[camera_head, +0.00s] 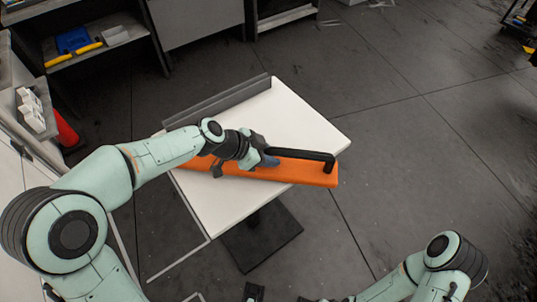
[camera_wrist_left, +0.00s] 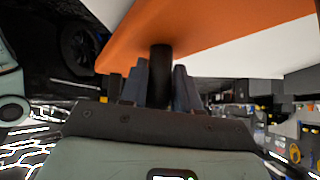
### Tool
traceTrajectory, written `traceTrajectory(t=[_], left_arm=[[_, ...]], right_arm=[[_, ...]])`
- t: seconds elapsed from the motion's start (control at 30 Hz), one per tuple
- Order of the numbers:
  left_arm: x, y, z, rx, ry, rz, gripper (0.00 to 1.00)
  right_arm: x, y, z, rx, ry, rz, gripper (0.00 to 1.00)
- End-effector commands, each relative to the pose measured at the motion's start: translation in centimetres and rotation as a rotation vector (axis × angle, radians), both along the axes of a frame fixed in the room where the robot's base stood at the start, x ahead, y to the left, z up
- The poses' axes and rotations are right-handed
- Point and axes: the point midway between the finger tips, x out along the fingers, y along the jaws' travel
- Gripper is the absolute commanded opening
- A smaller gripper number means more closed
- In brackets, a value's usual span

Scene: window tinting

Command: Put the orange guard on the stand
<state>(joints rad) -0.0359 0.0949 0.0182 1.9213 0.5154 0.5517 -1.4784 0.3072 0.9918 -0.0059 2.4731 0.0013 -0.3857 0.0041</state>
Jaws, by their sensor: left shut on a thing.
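The orange guard (camera_head: 300,173) is a long bar with a black handle (camera_head: 305,154). It lies across the white-topped stand (camera_head: 225,210) in the head view, its right end reaching past the stand's front right edge. I cannot tell whether it touches the top. My left gripper (camera_head: 268,160) is shut on the handle; in the left wrist view its fingers (camera_wrist_left: 160,88) flank the black handle (camera_wrist_left: 160,60) under the orange guard (camera_wrist_left: 190,25). My left arm hides part of the guard's left end. My right arm's end is cut off at the bottom edge; its fingers are unclear.
A grey rail (camera_head: 218,102) runs along the stand's back edge. A dark square base (camera_head: 262,237) sits below the stand. Shelves (camera_head: 95,50) with blue and yellow items are at the back left, near a red cone (camera_head: 66,130).

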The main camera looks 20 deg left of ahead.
Motion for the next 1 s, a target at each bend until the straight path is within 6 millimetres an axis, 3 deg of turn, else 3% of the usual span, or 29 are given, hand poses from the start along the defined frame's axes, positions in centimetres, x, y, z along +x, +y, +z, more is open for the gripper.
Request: traceTrajectory(t=[0.27,0.3,0.37,0.77,1.0], left_arm=[[0.0,0.0,-0.2,0.0,-0.005,0.0,0.0],[0.0,0.0,-0.2,0.0,0.0,0.0,0.41],[0.0,0.0,-0.2,0.0,0.0,0.0,0.57],[0.0,0.0,0.3,0.0,0.0,0.0,0.57],[-2.0,2.7,3.6,0.001,-0.007,0.004,0.57]], right_arm=[[0.1,0.0,-0.4,-0.001,-0.005,-0.002,0.56],[0.1,0.0,-0.4,-0.001,-0.005,-0.002,0.56],[0.1,0.0,-0.3,-0.001,-0.005,-0.002,0.56],[0.0,0.0,0.3,0.0,0.0,0.0,0.56],[0.0,0.0,-0.2,0.0,0.001,0.0,0.56]])
